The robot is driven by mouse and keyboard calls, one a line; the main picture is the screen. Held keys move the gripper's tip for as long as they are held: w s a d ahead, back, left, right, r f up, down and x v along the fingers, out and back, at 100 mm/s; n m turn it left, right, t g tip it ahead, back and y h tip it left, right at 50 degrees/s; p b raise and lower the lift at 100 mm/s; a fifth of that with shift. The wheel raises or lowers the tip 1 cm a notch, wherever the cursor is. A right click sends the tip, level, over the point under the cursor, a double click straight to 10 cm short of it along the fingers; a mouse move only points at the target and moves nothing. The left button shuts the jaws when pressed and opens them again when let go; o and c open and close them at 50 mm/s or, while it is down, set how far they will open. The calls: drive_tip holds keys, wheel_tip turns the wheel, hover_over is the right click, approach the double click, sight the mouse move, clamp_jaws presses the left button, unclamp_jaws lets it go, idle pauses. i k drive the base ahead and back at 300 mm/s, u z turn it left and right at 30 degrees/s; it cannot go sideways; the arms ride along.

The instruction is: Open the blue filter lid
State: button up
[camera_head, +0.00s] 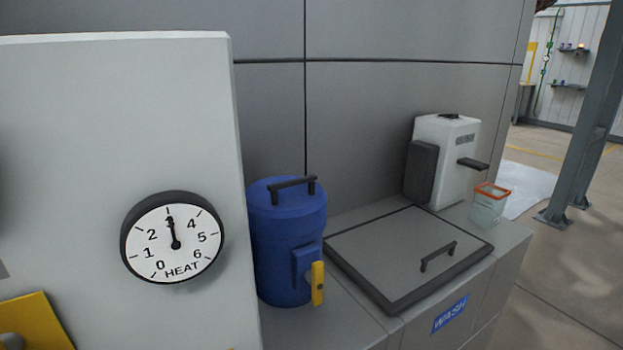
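The blue filter (280,245) is an upright blue cylinder on the grey counter, left of centre. Its blue lid (265,192) lies flat on top and looks shut. A dark bar handle (291,183) stands on the lid. A yellow lever (317,283) hangs downward on a blue block at the filter's lower right front. The filter's left edge is partly hidden by the pale panel. My gripper is not in view.
A pale panel (120,110) with a HEAT dial (172,237) stands close on the left. Right of the filter lies a grey hatch (390,250) with a dark handle, above a WASH label (450,314). A white dispenser (458,150) and a clear container (488,206) stand farther right.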

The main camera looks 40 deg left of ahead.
sight(282, 208)
drive_tip(key=i, duration=0.6)
drive_tip(key=u, duration=3.45)
drive_tip(key=k, duration=0.65)
drive_tip(key=z, duration=0.95)
drive_tip(key=i, duration=0.2)
drive_tip(key=u, duration=0.05)
